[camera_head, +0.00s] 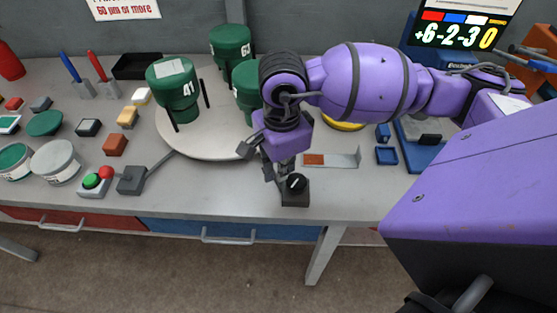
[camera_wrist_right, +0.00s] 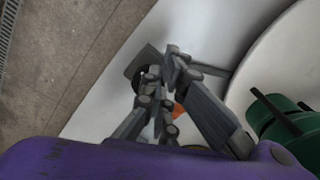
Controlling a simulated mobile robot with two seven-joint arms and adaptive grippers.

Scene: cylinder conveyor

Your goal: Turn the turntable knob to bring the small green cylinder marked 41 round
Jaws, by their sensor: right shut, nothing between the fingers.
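The green cylinder with a white mark that reads like 41 (camera_head: 172,92) stands upright at the left front of the round pale turntable (camera_head: 208,145). The black turntable knob (camera_head: 296,184), with a white line on top, sits on a small dark box (camera_head: 295,198) in front of the turntable. My right gripper (camera_head: 272,172) is shut and empty, pointing down just beside and above the knob. In the right wrist view the shut fingers (camera_wrist_right: 165,75) partly hide the knob; whether they touch it I cannot tell. My left gripper is not in view.
Other green cylinders (camera_head: 230,42) stand at the back of the turntable, one partly behind my right arm. A button box (camera_head: 94,184) and a grey block with a lever (camera_head: 132,180) are at the left front. A ruler-like strip (camera_head: 340,160) lies right of the gripper.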

